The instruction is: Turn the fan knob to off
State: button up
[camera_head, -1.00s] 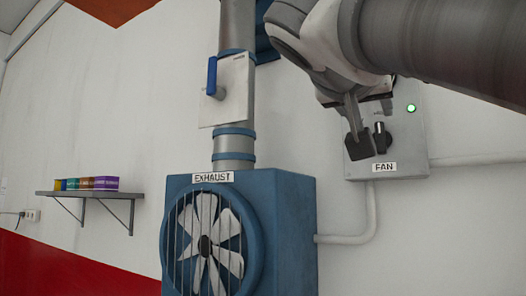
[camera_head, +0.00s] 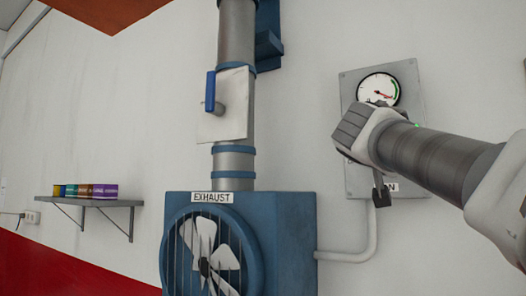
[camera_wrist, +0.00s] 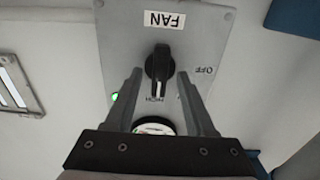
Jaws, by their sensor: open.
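The black fan knob (camera_wrist: 158,65) shows in the wrist view on a grey panel (camera_wrist: 115,40). Its white pointer line points towards the HIGH mark; the OFF mark (camera_wrist: 204,70) is at right. The FAN label (camera_wrist: 164,19) appears upside down above it. My gripper (camera_wrist: 158,75) is open, with one finger on each side of the knob and gaps visible between. Whether the fingertips reach past the knob's face is unclear. In the head view my gripper (camera_head: 381,195) is in front of the panel (camera_head: 355,85) and hides the knob and part of the FAN label.
A gauge (camera_head: 379,90) sits at the panel's top, and a lit green lamp (camera_wrist: 114,97) is beside the knob. The exhaust fan box (camera_head: 290,235) stands lower left. A pipe with a blue-handled valve (camera_head: 211,92) rises above it. A shelf (camera_head: 90,202) is far left.

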jog(key=shift+w+d, duration=0.2)
jog(key=shift+w, duration=0.05)
grip_shut()
dwell(0.5)
jog(key=shift+a+n+p, duration=0.15)
jog(key=shift+n+p, duration=0.6)
jog(key=shift+n, duration=8.25)
jog(key=shift+f, duration=0.1)
